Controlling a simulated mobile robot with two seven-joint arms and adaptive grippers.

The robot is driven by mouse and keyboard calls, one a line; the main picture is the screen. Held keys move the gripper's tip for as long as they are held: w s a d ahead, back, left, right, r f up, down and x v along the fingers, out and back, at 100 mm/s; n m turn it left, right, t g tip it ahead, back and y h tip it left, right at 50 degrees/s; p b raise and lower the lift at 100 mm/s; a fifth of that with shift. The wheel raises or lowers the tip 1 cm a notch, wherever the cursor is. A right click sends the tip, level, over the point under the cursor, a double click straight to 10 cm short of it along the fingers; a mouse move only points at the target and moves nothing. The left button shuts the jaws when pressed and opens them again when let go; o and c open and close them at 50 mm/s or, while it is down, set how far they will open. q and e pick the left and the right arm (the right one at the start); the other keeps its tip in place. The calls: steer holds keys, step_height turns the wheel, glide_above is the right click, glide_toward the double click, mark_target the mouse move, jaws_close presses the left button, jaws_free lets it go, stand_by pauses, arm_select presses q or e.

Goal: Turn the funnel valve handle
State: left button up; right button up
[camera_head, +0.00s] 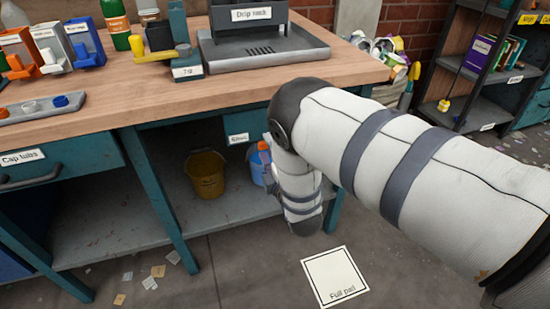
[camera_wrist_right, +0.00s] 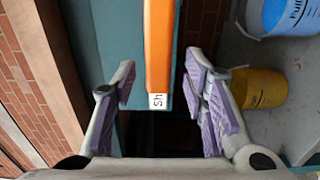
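An orange bar with a white label starting "Sh" (camera_wrist_right: 159,55) shows in the right wrist view against a teal panel. It looks like a handle, but I cannot tell whether it belongs to the funnel valve. My right gripper (camera_wrist_right: 160,97) is open, with purple-padded fingers on either side of the bar's lower end. Any contact is unclear. In the head view my right arm covers the middle, and its gripper is hidden. A yellow handle (camera_head: 154,56) sits on a teal stand on the bench. I see no funnel clearly. My left gripper is not in view.
The wooden bench (camera_head: 130,100) holds a grey tray labelled "Drip rack" (camera_head: 300,50), dispensers and bottles. Under it stand a yellow bucket (camera_head: 206,175) and a blue pail (camera_head: 257,168). A white floor square labelled "Full pail" (camera_head: 335,274) lies clear. A dark shelf (camera_head: 470,110) stands right.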

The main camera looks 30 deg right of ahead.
steer(key=v, duration=0.9)
steer(key=shift+s, duration=0.4)
steer(key=shift+a, duration=0.1)
